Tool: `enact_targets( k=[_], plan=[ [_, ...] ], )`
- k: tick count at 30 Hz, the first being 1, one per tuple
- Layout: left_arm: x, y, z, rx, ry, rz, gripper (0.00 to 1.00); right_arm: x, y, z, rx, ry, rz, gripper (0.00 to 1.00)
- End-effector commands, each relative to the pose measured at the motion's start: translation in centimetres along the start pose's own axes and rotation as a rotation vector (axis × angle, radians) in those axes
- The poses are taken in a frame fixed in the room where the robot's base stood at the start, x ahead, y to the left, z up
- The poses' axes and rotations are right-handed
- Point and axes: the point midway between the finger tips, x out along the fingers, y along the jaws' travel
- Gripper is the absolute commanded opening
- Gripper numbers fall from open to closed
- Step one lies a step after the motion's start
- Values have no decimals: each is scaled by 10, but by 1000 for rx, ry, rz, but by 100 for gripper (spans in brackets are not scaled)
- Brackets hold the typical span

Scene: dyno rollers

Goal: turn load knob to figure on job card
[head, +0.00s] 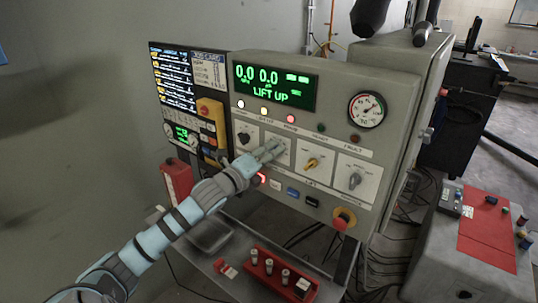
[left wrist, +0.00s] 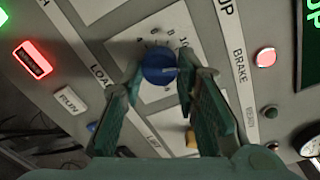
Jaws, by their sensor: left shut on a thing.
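The blue load knob (left wrist: 158,66) sits on a white numbered dial plate (left wrist: 150,28) in the left wrist view. My left gripper (left wrist: 160,80) has a finger on each side of the knob and is shut on it. Numerals show along the dial's far edge; a pale mark shows on the knob's right side, but the exact setting is hard to read. In the head view my left gripper (head: 268,152) hides the knob. A pale printed card (head: 208,70) is at the console's left; its figures are too small to read. My right gripper is not in view.
The green display (head: 272,88) reads 0.0, 0.0 and LIFT UP. A black knob (head: 243,137), yellow knob (head: 312,163) and grey knob (head: 355,181) flank the load knob. A red emergency button (head: 340,222) sits below. A red rack (head: 280,272) stands on the shelf.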

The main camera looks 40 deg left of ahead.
Motion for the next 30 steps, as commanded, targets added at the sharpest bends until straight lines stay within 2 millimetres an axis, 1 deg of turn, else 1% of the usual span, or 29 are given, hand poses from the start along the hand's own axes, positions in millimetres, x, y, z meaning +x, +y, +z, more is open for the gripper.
enact_targets(
  k=[1,5,6,9,17,20,23,27,30],
  plan=[
    [0,-4,2,4,-3,-9,0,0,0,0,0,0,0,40],
    [0,-4,2,4,-3,-10,0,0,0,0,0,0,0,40],
    [0,-4,2,4,-3,-10,33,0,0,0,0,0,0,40],
    [0,-4,2,3,-2,-9,49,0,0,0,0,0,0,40],
    [0,-2,1,1,-1,-5,49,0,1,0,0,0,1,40],
    [0,-7,3,2,-1,-7,49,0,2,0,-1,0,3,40],
    [0,-22,11,2,-2,-9,49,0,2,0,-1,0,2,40],
    [-1,-58,27,3,-1,-17,49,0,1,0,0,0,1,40],
    [-2,-78,37,2,-1,-14,49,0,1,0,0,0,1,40]
  ],
)
